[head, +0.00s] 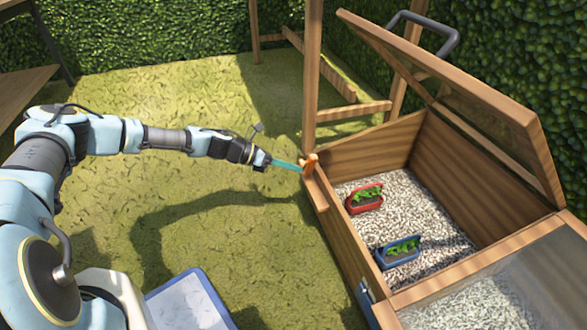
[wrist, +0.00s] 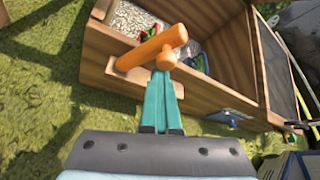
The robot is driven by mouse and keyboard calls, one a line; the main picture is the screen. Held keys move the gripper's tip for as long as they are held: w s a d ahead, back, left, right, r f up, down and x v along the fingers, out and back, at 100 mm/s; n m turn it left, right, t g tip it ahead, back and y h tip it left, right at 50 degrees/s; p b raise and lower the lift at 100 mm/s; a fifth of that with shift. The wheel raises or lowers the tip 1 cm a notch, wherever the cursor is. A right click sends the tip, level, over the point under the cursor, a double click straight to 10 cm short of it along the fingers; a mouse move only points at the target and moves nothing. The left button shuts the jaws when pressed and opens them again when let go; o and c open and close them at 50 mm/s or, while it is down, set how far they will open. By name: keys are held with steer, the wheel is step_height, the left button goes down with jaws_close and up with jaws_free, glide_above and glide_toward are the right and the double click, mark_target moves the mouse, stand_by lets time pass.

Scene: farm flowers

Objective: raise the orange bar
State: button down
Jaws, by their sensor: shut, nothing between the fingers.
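The orange bar (wrist: 148,50) shows in the wrist view on the outer wall of a wooden box, tilted up toward the right, with a short round stub on it. In the head view the orange bar (head: 310,162) is small, at the box's near left corner. My gripper (wrist: 166,76) has teal fingers that are shut and empty. Their tips are right at the bar, under the stub; I cannot tell whether they touch it. In the head view my gripper (head: 298,168) reaches in from the left and its tips meet the bar's left side.
The wooden box (head: 345,235) has a raised lid (head: 470,85) and holds pale gravel with a red planter (head: 364,204) and a blue planter (head: 399,257). A wooden post (head: 312,75) stands behind the bar. Grass left of the box is open.

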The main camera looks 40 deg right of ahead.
steer(key=shift+w+d+r+g, duration=0.1)
steer(key=shift+w+g, duration=0.15)
steer(key=shift+g, duration=0.05)
steer(key=shift+r, duration=0.1)
steer(key=shift+r+p, duration=0.7)
steer(key=shift+p, duration=0.15)
steer(key=shift+f, duration=0.1)
steer(key=w+a+p, duration=0.3)
steer(key=w+a, duration=0.1)
steer(key=a, duration=0.4)
steer(key=shift+a+r, duration=0.3)
steer(key=shift+r, duration=0.1)
